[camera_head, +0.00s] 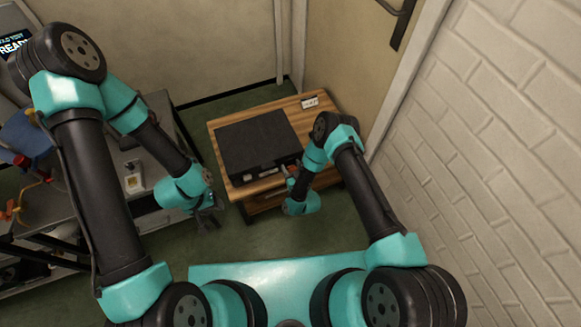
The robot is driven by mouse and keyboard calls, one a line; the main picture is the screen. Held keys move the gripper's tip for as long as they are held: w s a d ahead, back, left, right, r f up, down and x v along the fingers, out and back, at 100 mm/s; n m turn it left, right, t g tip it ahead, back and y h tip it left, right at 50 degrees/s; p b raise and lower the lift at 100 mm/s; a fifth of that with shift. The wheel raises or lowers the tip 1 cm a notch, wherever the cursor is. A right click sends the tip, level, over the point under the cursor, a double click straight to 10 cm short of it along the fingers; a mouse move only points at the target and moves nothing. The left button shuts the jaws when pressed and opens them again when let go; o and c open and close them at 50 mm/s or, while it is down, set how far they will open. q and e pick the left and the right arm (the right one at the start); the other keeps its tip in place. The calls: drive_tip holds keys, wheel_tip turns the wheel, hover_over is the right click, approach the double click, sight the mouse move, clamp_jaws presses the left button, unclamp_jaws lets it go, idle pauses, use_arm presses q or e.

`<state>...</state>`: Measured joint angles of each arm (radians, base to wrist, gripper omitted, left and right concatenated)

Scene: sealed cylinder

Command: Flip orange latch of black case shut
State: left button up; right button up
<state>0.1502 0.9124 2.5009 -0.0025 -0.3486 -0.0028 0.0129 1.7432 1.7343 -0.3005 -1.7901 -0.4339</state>
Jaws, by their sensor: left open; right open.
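The black case (255,140) lies flat on a wooden table, and its lid looks down. Small light and reddish details show along its front edge, but they are too small to tell which is the orange latch or how it stands. My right gripper (289,173) is at the front right of the case, close to that edge; whether it touches is unclear, and its wrist partly covers the front right corner. My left gripper (208,218) is open and empty, pointing down in front of and left of the table, apart from the case.
The wooden table (226,152) stands near the back wall and door, with a small white card (310,102) at its back right. A grey workbench (158,112) with lab items is at the left. A white brick wall (500,140) bounds the right. Green floor is free in front.

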drive_tip(key=c, duration=0.9)
drive_tip(key=shift+c, duration=0.2)
idle(0.5)
drive_tip(key=o, duration=0.9)
drive_tip(key=shift+o, duration=0.2)
drive_tip(key=shift+s, duration=0.15)
